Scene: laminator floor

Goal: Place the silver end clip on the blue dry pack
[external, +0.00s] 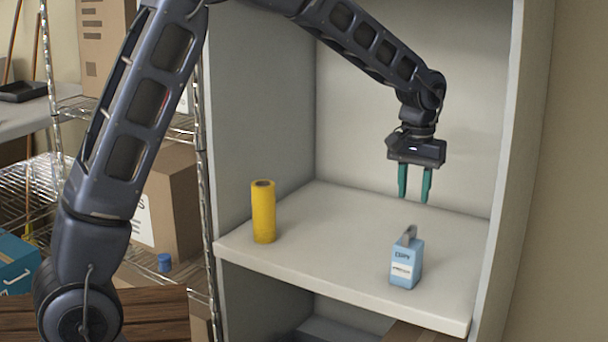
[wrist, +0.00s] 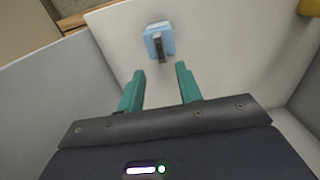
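The blue dry pack (external: 406,268) stands upright on the white shelf (external: 345,255), near its front right edge. The silver end clip (external: 409,235) sits on top of the pack. In the wrist view the pack (wrist: 153,34) is seen from above, with the grey clip (wrist: 160,48) on its near side. My gripper (external: 413,199) is open and empty, above and behind the pack. Its two teal fingers (wrist: 160,79) are apart, and the pack and clip lie beyond their tips in the wrist view.
A yellow cylinder (external: 263,212) stands on the left of the shelf; its edge shows in the wrist view (wrist: 309,7). Cabinet walls close off the left, back and right. The middle of the shelf is clear. A wire rack with cardboard boxes (external: 166,205) stands outside, left.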

